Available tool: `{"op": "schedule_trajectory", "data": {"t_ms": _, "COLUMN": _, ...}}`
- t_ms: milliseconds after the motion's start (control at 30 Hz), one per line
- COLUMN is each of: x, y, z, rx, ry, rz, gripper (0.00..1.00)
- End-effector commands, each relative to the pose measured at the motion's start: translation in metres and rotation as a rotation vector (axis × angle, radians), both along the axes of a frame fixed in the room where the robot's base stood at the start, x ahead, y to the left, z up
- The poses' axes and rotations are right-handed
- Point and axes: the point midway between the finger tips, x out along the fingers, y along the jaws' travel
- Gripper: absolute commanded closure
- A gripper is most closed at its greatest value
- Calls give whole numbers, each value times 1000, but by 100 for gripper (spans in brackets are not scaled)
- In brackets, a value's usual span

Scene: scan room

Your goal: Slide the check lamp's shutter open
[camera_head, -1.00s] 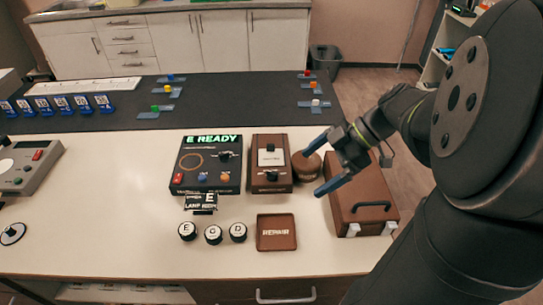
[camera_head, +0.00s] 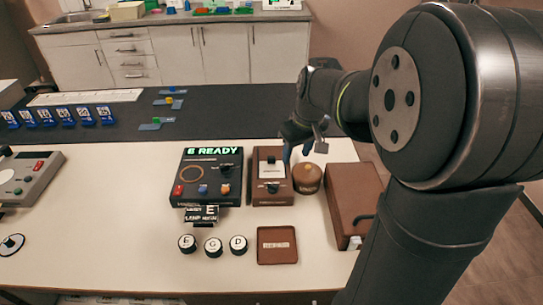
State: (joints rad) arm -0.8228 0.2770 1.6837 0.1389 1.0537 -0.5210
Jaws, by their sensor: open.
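A brown box (camera_head: 259,193) with a white panel (camera_head: 271,170) and black knobs stands at the middle of the table; it looks like the check lamp. One black knob (camera_head: 268,161) sits on the panel and another (camera_head: 273,187) sits below it. I cannot tell for sure which part is the shutter. My gripper (camera_head: 295,153) is open and empty, with its blue fingers pointing down near the box's upper right corner. The arm and the view angle hide part of the fingers. I cannot tell whether they touch the box.
A dark console (camera_head: 208,190) reading "READY" stands left of the box. A round brown object (camera_head: 307,179) is close on the right, with a brown case (camera_head: 352,197) beyond it. Round lettered pieces (camera_head: 213,246) and a brown tray (camera_head: 277,256) lie in front.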

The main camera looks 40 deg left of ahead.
Motion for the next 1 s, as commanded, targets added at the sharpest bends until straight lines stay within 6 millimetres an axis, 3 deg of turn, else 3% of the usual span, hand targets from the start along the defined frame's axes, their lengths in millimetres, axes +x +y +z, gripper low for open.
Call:
{"op": "schedule_trajectory", "data": {"t_ms": 300, "x": 6, "y": 70, "z": 16, "rx": 100, "ry": -135, "rz": -376, "gripper": 53}}
{"op": "schedule_trajectory", "data": {"t_ms": 567, "x": 5, "y": 93, "z": 22, "rx": 166, "ry": -158, "rz": -500, "gripper": 53}}
{"op": "schedule_trajectory", "data": {"t_ms": 767, "x": 11, "y": 99, "z": 2, "rx": 165, "ry": -158, "rz": -507, "gripper": 53}}
{"op": "schedule_trajectory", "data": {"t_ms": 1000, "x": 24, "y": 112, "z": -43, "rx": 164, "ry": -156, "rz": -506, "gripper": 53}}
